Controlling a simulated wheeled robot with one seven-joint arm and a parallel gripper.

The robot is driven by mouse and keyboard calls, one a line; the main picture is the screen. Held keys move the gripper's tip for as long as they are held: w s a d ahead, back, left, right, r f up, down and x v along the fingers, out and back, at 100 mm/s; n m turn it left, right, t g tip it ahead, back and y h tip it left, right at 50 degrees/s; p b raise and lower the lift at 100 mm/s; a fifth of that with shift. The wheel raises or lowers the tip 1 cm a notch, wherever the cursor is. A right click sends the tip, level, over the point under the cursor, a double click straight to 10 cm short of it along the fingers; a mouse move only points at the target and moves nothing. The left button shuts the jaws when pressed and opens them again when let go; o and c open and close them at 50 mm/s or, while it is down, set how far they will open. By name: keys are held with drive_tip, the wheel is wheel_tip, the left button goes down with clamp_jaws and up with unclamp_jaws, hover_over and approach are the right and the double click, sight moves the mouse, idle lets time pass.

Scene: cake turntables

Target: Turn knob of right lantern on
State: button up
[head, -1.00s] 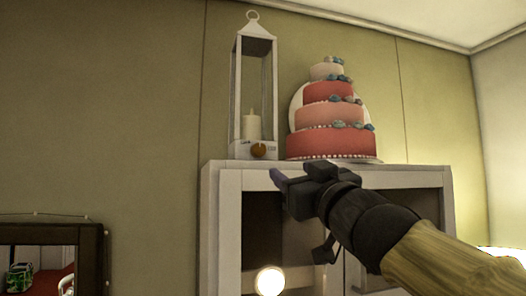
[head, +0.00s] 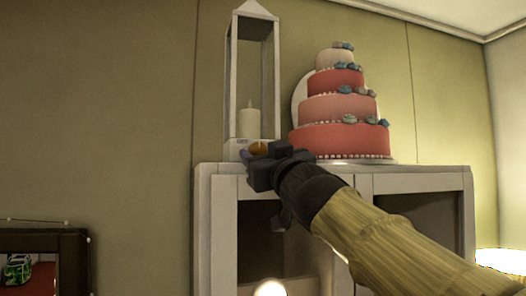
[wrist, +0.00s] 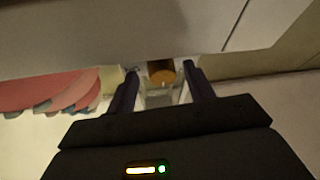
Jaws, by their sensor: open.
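The lantern (head: 231,90) is a tall white frame with a pale candle (head: 249,122) inside, standing on top of the cabinet. Its round orange-brown knob (head: 257,148) is on the front of the base, partly hidden by my gripper in the head view. My gripper (head: 262,160) is just in front of the lantern base. In the wrist view, the open fingers (wrist: 160,82) stand to either side of the knob (wrist: 161,72), which shows beyond their tips. I cannot tell whether they touch it. No second lantern is in view.
A tiered pink and red cake (head: 340,140) stands close to the right of the lantern. A lit round lamp (head: 270,289) shows low in front, and a dark-framed mirror or picture (head: 80,270) is at lower left.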

drive_tip(key=shift+s+r, duration=0.1)
drive_tip(key=shift+s, duration=0.2)
drive_tip(key=shift+c, duration=0.2)
drive_tip(key=c, duration=0.9)
drive_tip(key=shift+c, duration=0.2)
drive_tip(key=shift+m+t+h+b, duration=0.3)
drive_tip(key=shift+m+h+b, duration=0.1)
drive_tip(key=shift+m+b, duration=0.1)
drive_tip(key=m+b, duration=0.1)
drive_tip(key=m+h+b, duration=0.1)
drive_tip(key=m+b, duration=0.1)
drive_tip(key=m+t+h+b, duration=0.1)
drive_tip(key=b, duration=0.1)
drive_tip(key=shift+a+f+m, duration=0.15)
drive_tip(key=shift+f+m, duration=0.15)
drive_tip(key=m+h+b, duration=0.1)
drive_tip(key=m+b, duration=0.1)
drive_tip(key=shift+a+m+h+b, duration=0.1)
drive_tip(key=shift+m+h+b, duration=0.2)
drive_tip(key=shift+h+b, duration=0.1)
drive_tip(key=shift+r+m+h+b, duration=0.25)
drive_tip(key=shift+m+h+b, duration=0.3)
drive_tip(key=shift+m, duration=0.95)
